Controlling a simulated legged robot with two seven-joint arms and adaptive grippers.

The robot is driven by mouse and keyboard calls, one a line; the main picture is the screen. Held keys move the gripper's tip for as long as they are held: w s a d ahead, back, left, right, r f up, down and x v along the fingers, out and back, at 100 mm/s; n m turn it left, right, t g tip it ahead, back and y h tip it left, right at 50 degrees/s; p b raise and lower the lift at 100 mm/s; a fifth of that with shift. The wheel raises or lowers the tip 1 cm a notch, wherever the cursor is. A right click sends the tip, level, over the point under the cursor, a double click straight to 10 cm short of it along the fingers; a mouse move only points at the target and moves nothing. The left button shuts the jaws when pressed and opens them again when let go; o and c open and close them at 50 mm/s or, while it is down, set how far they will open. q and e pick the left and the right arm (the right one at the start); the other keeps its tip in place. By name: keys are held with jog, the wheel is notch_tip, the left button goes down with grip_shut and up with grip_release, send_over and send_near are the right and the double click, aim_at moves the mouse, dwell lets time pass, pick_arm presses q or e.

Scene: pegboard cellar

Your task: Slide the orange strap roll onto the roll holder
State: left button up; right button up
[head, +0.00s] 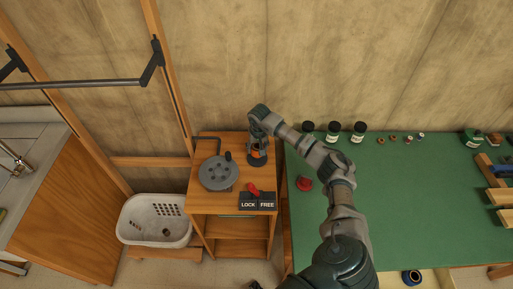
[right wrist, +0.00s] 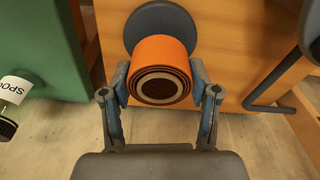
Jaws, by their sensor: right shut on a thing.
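The orange strap roll (right wrist: 160,50) is between the fingers of my right gripper (right wrist: 162,90), with its pale core ring and dark hole facing the wrist camera. In the head view, my right gripper (head: 257,146) is over the back right of the wooden stand, with a bit of the orange roll between its fingers. A dark round base (head: 257,162), seemingly the roll holder, is beneath it. This disc also shows beyond the roll in the right wrist view (right wrist: 150,17). I see no post; whether the roll is around one or touches the base, I cannot tell. My left gripper is not in view.
On the wooden stand (head: 230,221) are a grey crank reel (head: 217,174), a bent grey rod (head: 206,139) and a LOCK/FREE plate (head: 258,202) with a red lever. A green table (head: 430,200) with bottles stands right. A white basket (head: 130,232) is left.

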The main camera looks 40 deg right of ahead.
jog(key=shift+d+f, duration=0.2)
jog(key=shift+f, duration=0.2)
jog(key=shift+a+f+b, duration=0.2)
jog(key=shift+f+b, duration=0.3)
jog(key=shift+b, duration=0.1)
jog(key=shift+s+d+f, duration=0.1)
jog(key=shift+d+f, duration=0.1)
jog(key=shift+f, duration=0.15)
jog(key=o, duration=1.5)
jog(key=r, duration=0.7)
jog(key=s+r, duration=0.1)
jog(key=r, duration=0.3)
jog(key=shift+a+r, duration=0.25)
jog(key=shift+r, duration=0.1)
jog(key=shift+s, duration=0.1)
